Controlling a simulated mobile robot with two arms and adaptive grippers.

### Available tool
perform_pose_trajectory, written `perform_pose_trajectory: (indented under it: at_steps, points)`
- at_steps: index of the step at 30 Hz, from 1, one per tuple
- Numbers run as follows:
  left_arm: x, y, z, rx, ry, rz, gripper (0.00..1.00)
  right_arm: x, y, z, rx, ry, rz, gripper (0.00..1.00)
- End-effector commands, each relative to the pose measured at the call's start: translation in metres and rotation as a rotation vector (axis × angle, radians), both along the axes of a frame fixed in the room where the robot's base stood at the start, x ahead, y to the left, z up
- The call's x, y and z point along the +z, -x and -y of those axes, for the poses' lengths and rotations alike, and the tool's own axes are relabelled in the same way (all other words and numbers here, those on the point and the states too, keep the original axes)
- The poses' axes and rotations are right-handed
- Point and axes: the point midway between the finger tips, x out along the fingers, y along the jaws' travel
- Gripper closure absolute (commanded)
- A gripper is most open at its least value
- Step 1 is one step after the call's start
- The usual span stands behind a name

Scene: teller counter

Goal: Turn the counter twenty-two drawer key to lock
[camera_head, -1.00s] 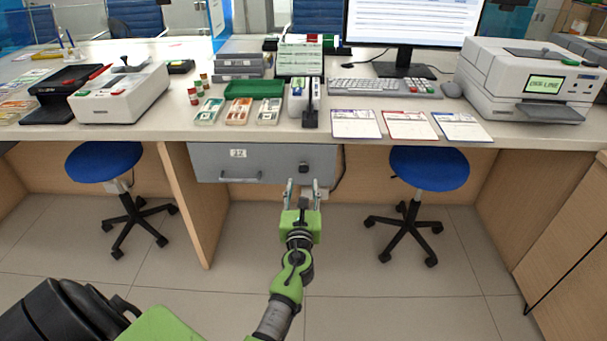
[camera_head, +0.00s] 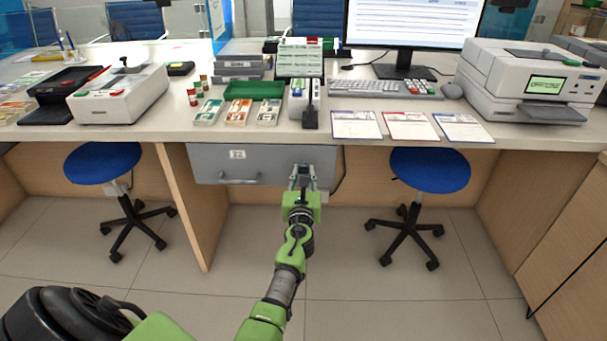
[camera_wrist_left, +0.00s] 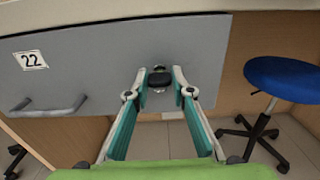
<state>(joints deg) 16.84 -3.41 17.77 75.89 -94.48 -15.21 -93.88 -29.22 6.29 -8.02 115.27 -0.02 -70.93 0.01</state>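The grey drawer (camera_head: 215,163) with a "22" label hangs under the counter, closed, with a bar handle at its left. It also fills the upper left of the left wrist view (camera_wrist_left: 100,70). The dark key (camera_wrist_left: 159,79) sits in the lock at the drawer's right side. My left gripper (camera_head: 303,171) is at the drawer front; in the left wrist view its fingertips (camera_wrist_left: 159,76) stand on either side of the key, with a small gap seeming to show. My right gripper is not in view.
Blue stools stand left (camera_head: 103,163) and right (camera_head: 430,169) of the drawer. A wooden panel (camera_head: 185,200) stands left below it. The counter above (camera_head: 380,155) holds a monitor, keyboard, printer and trays. The floor in front is free.

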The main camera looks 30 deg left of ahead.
Motion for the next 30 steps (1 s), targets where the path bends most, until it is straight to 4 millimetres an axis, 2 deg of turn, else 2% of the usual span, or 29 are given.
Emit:
perform_pose_trajectory:
  at_steps: [10, 14, 23, 30]
  points:
    - [-0.001, 0.000, 0.000, 0.000, 0.027, 0.017, 0.99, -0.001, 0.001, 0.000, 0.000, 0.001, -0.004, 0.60]
    - [-0.001, 0.000, 0.000, 0.000, 0.076, 0.047, 0.99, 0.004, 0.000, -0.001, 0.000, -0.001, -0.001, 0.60]
    - [-0.003, 0.001, 0.000, 0.000, 0.278, 0.170, 0.99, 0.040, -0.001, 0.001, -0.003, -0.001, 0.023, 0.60]
    - [-0.003, 0.001, -0.001, 0.000, 0.474, 0.291, 0.99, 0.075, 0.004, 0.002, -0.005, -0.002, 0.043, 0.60]
